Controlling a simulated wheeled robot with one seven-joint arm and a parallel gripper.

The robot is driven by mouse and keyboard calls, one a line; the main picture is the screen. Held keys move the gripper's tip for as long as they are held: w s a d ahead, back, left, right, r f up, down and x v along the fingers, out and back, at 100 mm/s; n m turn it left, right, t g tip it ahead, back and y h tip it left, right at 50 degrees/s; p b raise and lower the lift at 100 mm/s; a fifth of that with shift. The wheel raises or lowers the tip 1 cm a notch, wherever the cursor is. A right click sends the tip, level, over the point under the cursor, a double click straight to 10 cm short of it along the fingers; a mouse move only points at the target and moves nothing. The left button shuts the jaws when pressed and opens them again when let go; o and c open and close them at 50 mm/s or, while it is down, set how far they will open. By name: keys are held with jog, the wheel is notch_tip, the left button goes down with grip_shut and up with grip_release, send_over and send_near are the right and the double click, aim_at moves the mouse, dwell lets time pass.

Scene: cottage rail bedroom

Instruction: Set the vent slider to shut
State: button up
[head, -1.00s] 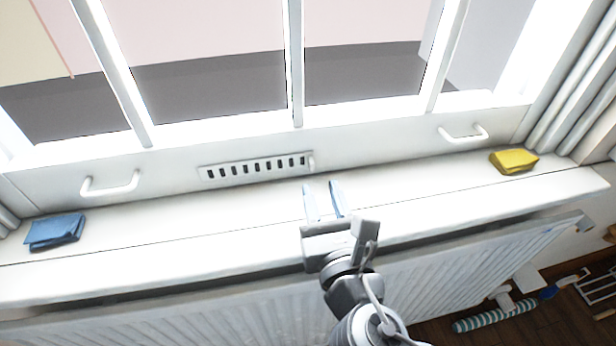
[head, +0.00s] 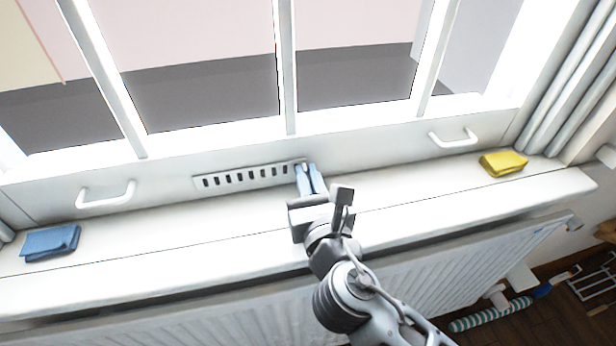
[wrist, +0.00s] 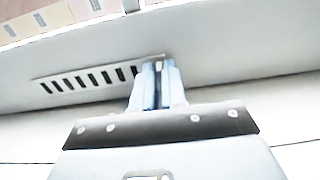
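The vent (head: 246,176) is a pale strip with a row of dark slots, set low in the window frame just above the sill. It also shows in the wrist view (wrist: 90,79), where the slots look dark and open. Its small slider tab (wrist: 158,66) is at the right end of the strip, mostly hidden by my fingers. My gripper (head: 304,169) is at that end, and its blue-grey fingers (wrist: 156,72) are close together on either side of the tab, with a narrow gap between them. They appear shut on it.
White handles (head: 106,195) and (head: 453,138) stick out of the frame on both sides. A radiator (head: 220,310) is below the sill.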

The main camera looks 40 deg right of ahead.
aim_at(287, 167)
grip_shut()
jog(key=shift+a, duration=0.1)
dwell(0.9)
jog(key=shift+w+a+p, duration=0.25)
jog(key=shift+w+a, duration=0.15)
jog(key=shift+a, duration=0.25)
jog(key=shift+w+a+p, duration=0.2)
jog(key=shift+w+a, duration=0.15)
jog(key=shift+a, duration=0.25)
jog(key=shift+o, duration=2.4)
grip_release()
jog(key=shift+b+v, duration=0.6)
jog(key=shift+v, duration=3.3)
